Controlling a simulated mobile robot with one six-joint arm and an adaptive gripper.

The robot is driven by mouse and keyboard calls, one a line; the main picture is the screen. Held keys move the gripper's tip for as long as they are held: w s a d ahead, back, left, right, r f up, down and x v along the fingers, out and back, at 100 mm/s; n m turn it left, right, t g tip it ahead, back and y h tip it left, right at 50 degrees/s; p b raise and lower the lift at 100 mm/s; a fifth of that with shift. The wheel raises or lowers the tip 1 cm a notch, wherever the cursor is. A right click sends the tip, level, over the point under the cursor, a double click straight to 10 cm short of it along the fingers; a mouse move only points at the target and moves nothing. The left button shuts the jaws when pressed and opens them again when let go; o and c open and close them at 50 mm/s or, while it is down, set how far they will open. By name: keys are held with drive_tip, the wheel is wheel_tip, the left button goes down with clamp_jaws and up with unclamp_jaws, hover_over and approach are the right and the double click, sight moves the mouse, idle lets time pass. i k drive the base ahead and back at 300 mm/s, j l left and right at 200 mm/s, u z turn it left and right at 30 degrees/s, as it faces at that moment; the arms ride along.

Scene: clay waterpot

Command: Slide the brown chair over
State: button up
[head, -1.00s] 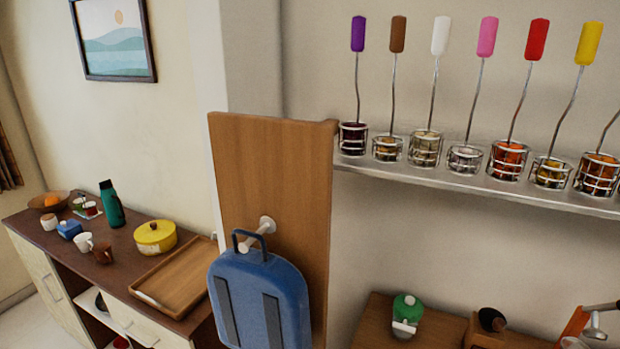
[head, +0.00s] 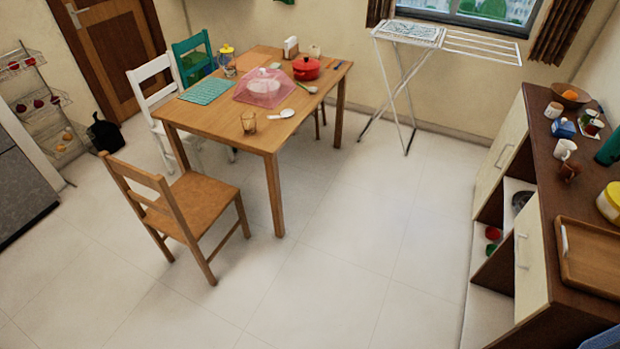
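The brown wooden chair (head: 195,200) stands upright on the tiled floor at the near left end of the wooden dining table (head: 215,118). Its slatted backrest (head: 150,200) is on the left and its seat points toward the table. Part of the seat's far side lies close to the table's near legs; I cannot tell whether they touch. My gripper is not in the head view.
A white chair (head: 152,88) and a green chair (head: 192,58) stand along the table's far left side. A drying rack (head: 402,80) stands at the back, a sideboard (head: 535,200) at the right. The floor (head: 340,260) between table and sideboard is clear.

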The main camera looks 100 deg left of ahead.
sight(183, 211)
drive_tip(key=u, duration=4.15)
drive_tip(key=i+j, duration=0.2)
drive_tip(key=i, duration=0.3)
drive_tip(key=i+j, duration=0.15)
drive_tip(key=i, duration=0.35)
drive_tip(key=i+j, duration=0.2)
drive_tip(key=i, duration=0.3)
drive_tip(key=i+j, duration=0.2)
drive_tip(key=i, duration=0.3)
drive_tip(key=i+j, duration=0.15)
drive_tip(key=i, duration=0.35)
